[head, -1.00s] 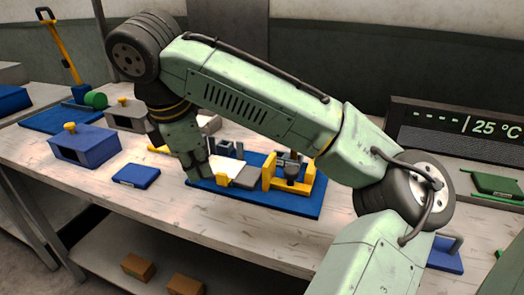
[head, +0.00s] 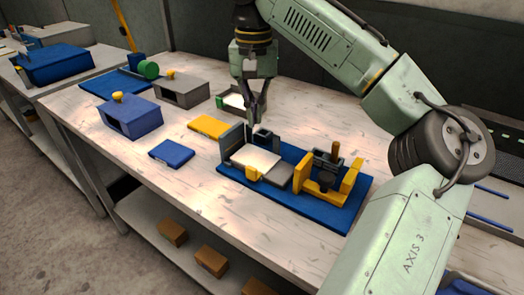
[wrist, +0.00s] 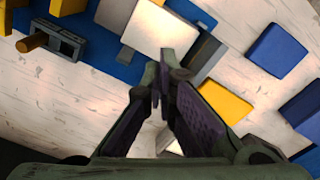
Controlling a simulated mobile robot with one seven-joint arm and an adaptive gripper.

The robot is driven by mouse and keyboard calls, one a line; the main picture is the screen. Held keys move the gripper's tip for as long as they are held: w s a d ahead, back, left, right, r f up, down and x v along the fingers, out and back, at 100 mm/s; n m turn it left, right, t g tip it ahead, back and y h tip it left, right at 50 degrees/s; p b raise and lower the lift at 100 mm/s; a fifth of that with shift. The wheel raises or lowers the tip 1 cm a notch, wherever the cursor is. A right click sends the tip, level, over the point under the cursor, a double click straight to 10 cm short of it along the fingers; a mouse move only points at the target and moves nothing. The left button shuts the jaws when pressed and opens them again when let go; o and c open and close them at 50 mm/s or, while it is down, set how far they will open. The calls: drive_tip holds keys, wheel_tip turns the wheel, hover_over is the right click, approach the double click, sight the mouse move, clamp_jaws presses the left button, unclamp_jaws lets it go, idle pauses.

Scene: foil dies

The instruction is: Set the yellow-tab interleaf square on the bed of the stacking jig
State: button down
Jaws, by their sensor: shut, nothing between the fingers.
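The stacking jig (head: 325,212) has a blue base, grey upright fences (head: 233,141) and a yellow clamp frame (head: 313,190). A pale interleaf (head: 257,158) with a yellow tab (head: 253,173) at its front edge lies over the jig's bed, beside the left fence. It looks flat and roughly in line with the fences, but I cannot tell whether it is exactly square. My gripper (head: 257,122) is shut and empty, above the back of the jig and apart from the sheet. In the wrist view, the shut fingers (wrist: 166,70) point toward the pale sheet (wrist: 146,27).
A yellow block (head: 210,127) and a blue block (head: 172,154) lie left of the jig. A green-edged tray with a pale sheet (head: 232,101) stands behind. Blue (head: 130,114) and grey (head: 183,89) housings stand further left. The bench front is mostly clear.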

sight(255, 166)
wheel_tip(255, 166, down, 7)
drive_tip(key=shift+f+p, duration=0.2)
drive_tip(key=shift+p, duration=0.2)
drive_tip(key=s+p, duration=0.1)
drive_tip(key=s, duration=0.2)
drive_tip(key=shift+s+a, duration=0.1)
drive_tip(key=shift+s+f, duration=0.15)
drive_tip(key=shift+s, duration=0.25)
drive_tip(key=shift+s+a+p, duration=0.15)
drive_tip(key=shift+s+p, duration=0.15)
drive_tip(key=shift+s, duration=0.55)
